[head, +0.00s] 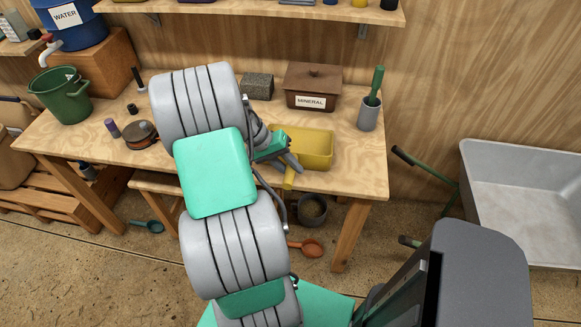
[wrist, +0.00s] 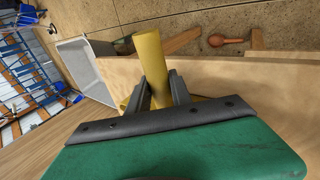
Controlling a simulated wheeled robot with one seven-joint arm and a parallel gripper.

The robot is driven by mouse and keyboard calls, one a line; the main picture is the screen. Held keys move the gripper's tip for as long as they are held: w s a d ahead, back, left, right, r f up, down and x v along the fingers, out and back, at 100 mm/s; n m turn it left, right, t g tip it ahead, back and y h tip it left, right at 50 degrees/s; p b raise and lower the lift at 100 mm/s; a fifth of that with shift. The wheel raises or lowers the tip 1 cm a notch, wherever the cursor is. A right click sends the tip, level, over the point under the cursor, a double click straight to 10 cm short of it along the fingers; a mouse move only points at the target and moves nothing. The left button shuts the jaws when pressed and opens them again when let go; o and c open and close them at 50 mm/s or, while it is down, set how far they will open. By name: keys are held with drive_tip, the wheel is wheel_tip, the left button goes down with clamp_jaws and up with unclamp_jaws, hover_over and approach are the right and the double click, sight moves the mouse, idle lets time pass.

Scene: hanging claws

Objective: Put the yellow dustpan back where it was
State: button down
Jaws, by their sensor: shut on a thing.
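The yellow dustpan (head: 308,148) is at the right part of the wooden workbench, in front of the mineral box. Its handle (head: 289,178) points toward me over the bench's front edge. My gripper (head: 284,160) is shut on the handle, and the arm partly hides the hold in the head view. In the wrist view, both dark fingers (wrist: 160,92) close around the yellow handle (wrist: 150,55). The pan is mostly hidden there. I cannot tell whether the pan touches the benchtop or is slightly above it.
The workbench (head: 345,183) also holds a brown mineral box (head: 312,87), a grey cup with a green-handled tool (head: 370,112), a dark block (head: 257,86) and a green bucket (head: 61,95). A shelf (head: 260,10) runs above. A grey wheelbarrow (head: 525,200) stands right.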

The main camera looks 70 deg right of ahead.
drive_tip(key=c, duration=1.2)
unclamp_jaws()
drive_tip(key=shift+f, duration=0.1)
drive_tip(key=shift+o, duration=0.2)
drive_tip(key=v, duration=1.2)
drive_tip(key=w+a+r+n+t+h, duration=0.1)
drive_tip(key=w+a+r+n+t, duration=0.15)
drive_tip(key=w+a, duration=0.35)
drive_tip(key=w+a+r+n+t+h, duration=0.1)
drive_tip(key=w+a+r+n+t, duration=0.2)
drive_tip(key=w+a, duration=0.35)
drive_tip(key=a+n+t+y, duration=0.4)
drive_tip(key=a+n, duration=0.5)
drive_tip(key=a, duration=1.6)
drive_tip(key=shift+f+t+p, duration=0.35)
drive_tip(key=shift+f, duration=0.05)
drive_tip(key=shift+s+a+n, duration=0.1)
drive_tip(key=shift+n, duration=0.15)
